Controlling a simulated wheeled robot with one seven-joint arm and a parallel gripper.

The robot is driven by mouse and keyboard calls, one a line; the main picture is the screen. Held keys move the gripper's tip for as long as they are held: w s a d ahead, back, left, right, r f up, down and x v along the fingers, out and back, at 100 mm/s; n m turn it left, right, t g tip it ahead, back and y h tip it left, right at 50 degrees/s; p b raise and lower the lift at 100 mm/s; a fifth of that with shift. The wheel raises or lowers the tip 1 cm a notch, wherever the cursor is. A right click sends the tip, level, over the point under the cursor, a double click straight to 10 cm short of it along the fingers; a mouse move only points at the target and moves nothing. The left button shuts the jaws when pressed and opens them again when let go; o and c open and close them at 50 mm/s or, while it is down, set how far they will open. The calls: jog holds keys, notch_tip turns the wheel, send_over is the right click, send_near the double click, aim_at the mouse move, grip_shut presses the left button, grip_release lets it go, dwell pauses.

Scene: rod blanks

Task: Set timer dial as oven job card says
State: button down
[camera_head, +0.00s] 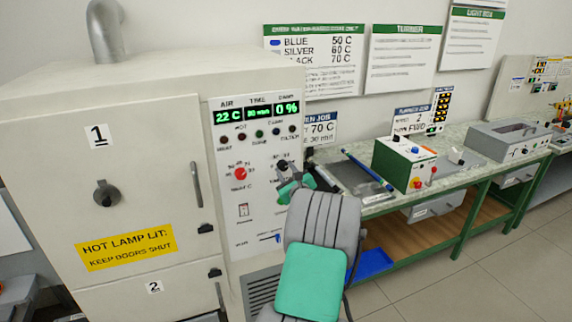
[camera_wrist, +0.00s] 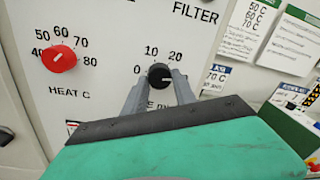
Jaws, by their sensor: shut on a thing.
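The black timer dial (camera_wrist: 159,75) sits on the oven's white panel, with 0, 10 and 20 readable around it; the rest of its scale is hidden. My gripper (camera_wrist: 160,82) is shut on it, one finger each side. In the head view my gripper (camera_head: 288,184) is at the panel's right edge and partly covers the dial. I cannot tell where the dial's pointer stands. The oven job card (camera_head: 321,128), partly cut off, shows 70 C and 30 min. The oven display (camera_head: 257,113) shows 22 C, what looks like 30 min, and 0 %.
The red heat dial (camera_wrist: 58,58) is left of the timer dial. The oven (camera_head: 130,160) has doors 1 and 2 and a yellow hot-lamp sign (camera_head: 126,247). A green-framed bench (camera_head: 460,185) at right carries a green-and-white box (camera_head: 403,163) and a grey machine (camera_head: 508,138).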

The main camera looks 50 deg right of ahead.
jog(key=shift+m+p, duration=0.75)
jog(key=shift+m, duration=0.25)
jog(key=c, duration=1)
grip_release()
jog(key=b+v, duration=0.2)
jog(key=v, duration=0.5)
jog(key=shift+s+a, duration=0.25)
jog(key=shift+s, duration=0.05)
